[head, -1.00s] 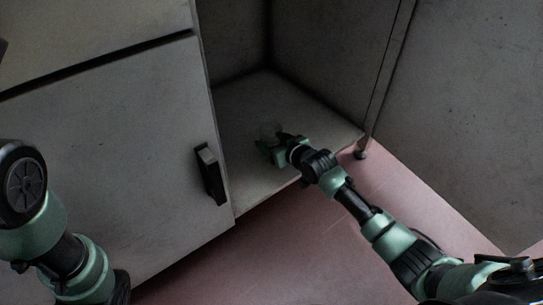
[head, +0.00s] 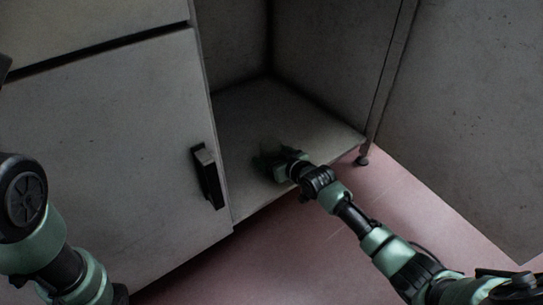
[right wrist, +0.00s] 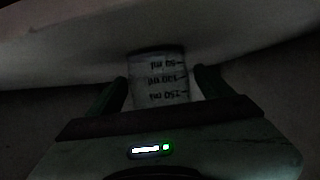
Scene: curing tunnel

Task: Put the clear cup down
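The clear cup (right wrist: 158,75) shows in the right wrist view as a see-through beaker with dark ml markings that read upside down. My right gripper (right wrist: 160,82) has one finger on each side of it and appears shut on it. In the head view my right gripper (head: 268,162) is low over the grey floor of the open cabinet (head: 245,110), near its front edge. The cup cannot be made out there in the shadow. I cannot tell whether its base touches the cabinet floor. My left arm is at the lower left, its gripper out of view.
A closed grey cabinet door (head: 100,150) with a black handle (head: 208,176) stands left of the opening. A grey panel (head: 465,110) is on the right. The cabinet floor behind the gripper is bare. Reddish floor (head: 290,250) lies in front.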

